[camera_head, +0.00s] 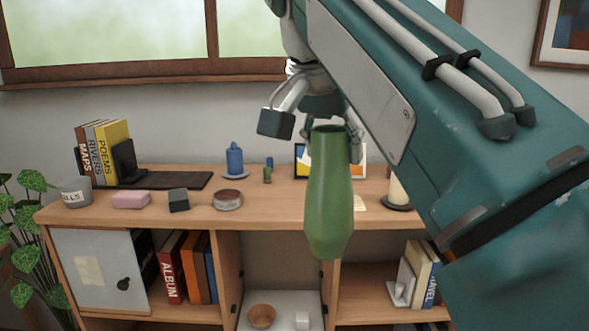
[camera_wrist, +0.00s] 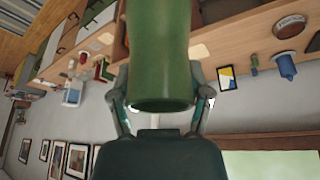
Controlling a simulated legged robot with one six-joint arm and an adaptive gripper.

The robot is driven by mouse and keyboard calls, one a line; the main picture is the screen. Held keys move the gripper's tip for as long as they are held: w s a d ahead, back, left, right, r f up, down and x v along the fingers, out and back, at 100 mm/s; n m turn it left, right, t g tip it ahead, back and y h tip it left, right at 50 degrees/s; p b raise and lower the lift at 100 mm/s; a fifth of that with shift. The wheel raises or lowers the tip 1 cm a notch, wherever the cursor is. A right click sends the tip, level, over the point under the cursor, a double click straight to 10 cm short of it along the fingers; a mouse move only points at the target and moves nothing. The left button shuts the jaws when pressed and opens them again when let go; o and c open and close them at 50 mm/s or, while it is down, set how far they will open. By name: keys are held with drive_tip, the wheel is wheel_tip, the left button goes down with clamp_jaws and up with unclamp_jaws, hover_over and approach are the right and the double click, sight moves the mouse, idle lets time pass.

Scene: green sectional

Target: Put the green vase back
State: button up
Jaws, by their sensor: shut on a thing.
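The green vase (camera_head: 329,195) hangs upright in the head view, in front of the wooden sideboard (camera_head: 265,213), its lower end overlapping the front edge of the top in the picture. My gripper (camera_head: 330,130) is shut on the vase near its rim. In the wrist view the vase (camera_wrist: 160,60) fills the upper middle, between the two fingers of my gripper (camera_wrist: 160,104). I cannot tell how far the vase is from the sideboard. My arm hides part of the sideboard's right side.
Below, the open middle compartment holds a bowl (camera_head: 262,316). A plant (camera_head: 30,235) stands at left.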

drive_tip(key=shift+w+f, duration=0.55)
drive_tip(key=shift+w, duration=0.25)
drive_tip(key=w+d+f+n+y, duration=0.1)
drive_tip(key=w+f+n, duration=0.1)
drive_tip(key=w+f, duration=0.9)
drive_tip(key=w+d+f+n, duration=0.1)
drive_tip(key=w+f, duration=0.5)
drive_tip(key=f, duration=0.9)
drive_tip(key=s+d+f+n, duration=0.1)
drive_tip(key=d+f, duration=0.2)
drive_tip(key=f, duration=0.7)
drive_tip(key=s+d+f+n+y, duration=0.1)
drive_tip(key=s+d+f, duration=0.1)
drive_tip(key=f, duration=0.9)
drive_tip(key=s+d+f+n, duration=0.1)
drive_tip(key=d+f, duration=0.2)
drive_tip(key=f, duration=0.8)
drive_tip(key=shift+s+d+f+t, duration=0.15)
drive_tip(key=shift+d+f+t, duration=0.1)
drive_tip(key=shift+d+t, duration=0.15)
